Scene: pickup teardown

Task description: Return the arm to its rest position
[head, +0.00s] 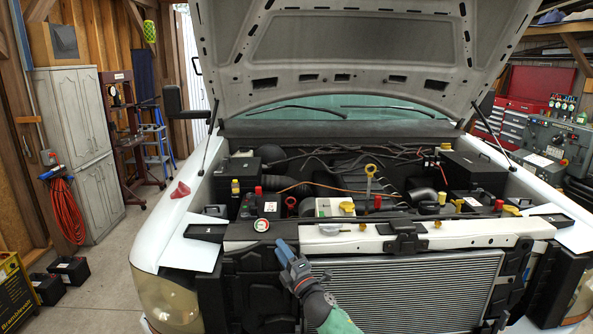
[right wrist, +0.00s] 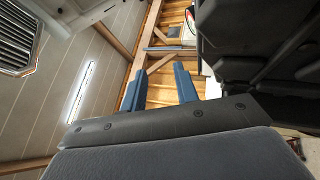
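My right gripper (head: 287,253) is in the lower middle of the head view, in front of the truck's radiator and just below the front cross panel. The right wrist view shows its two blue fingers (right wrist: 159,82) spread apart with nothing between them. It looks empty and holds no part. My green right forearm (head: 341,322) comes up from the bottom edge. My left arm and gripper are not in view.
The pickup's hood (head: 350,50) is propped up over the engine bay. The radiator (head: 415,290) and front panel (head: 345,236) are close to my right gripper. A round gauge (head: 262,225) sits just above it. Clear floor (head: 112,285) lies at the left, beside a grey cabinet (head: 82,125).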

